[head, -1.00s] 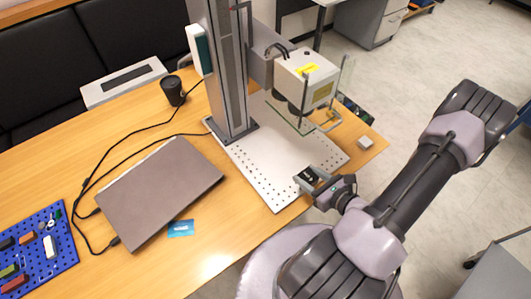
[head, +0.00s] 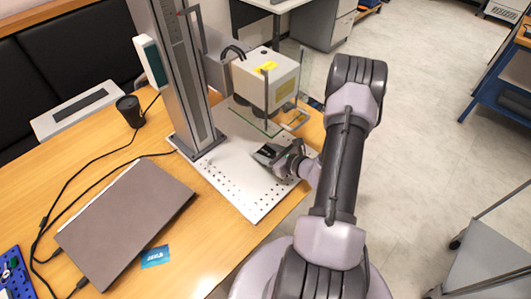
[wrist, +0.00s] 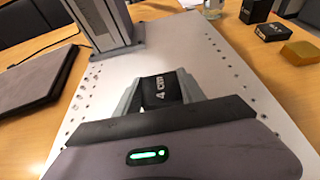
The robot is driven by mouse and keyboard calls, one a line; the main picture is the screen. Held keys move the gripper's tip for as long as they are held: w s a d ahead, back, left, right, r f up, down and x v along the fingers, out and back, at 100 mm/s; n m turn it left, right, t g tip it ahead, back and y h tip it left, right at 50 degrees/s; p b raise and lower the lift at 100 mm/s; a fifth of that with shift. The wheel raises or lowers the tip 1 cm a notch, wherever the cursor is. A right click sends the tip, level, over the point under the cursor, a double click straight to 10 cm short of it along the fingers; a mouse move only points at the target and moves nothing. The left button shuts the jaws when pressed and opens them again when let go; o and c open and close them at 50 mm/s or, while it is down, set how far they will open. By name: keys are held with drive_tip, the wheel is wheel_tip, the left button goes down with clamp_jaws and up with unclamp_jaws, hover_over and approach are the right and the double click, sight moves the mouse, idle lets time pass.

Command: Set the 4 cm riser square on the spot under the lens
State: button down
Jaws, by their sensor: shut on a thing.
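My gripper (head: 268,155) is shut on the riser, low over the right part of the perforated white base plate (head: 235,180). In the wrist view the riser (wrist: 161,88) is a black block with white "4 CM" lettering, held between the two grey fingers. I cannot tell if its underside touches the plate. The white laser head (head: 265,78), with a yellow label, hangs from the column behind my gripper. Its lens end and a clear guard are above the plate. The spot under the lens is not discernible in either view.
The column (head: 180,80) rises at the plate's back left. The wrist view shows black boxes (wrist: 271,32) and a gold block (wrist: 301,52) at right.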

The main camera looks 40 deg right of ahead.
drive_tip(key=c, duration=0.7)
unclamp_jaws()
drive_tip(key=shift+f, duration=0.1)
drive_tip(key=shift+s+r, duration=0.3)
drive_tip(key=p+v, duration=0.3)
drive_tip(key=v, duration=0.8)
drive_tip(key=shift+s, duration=0.25)
drive_tip(key=shift+f, duration=0.1)
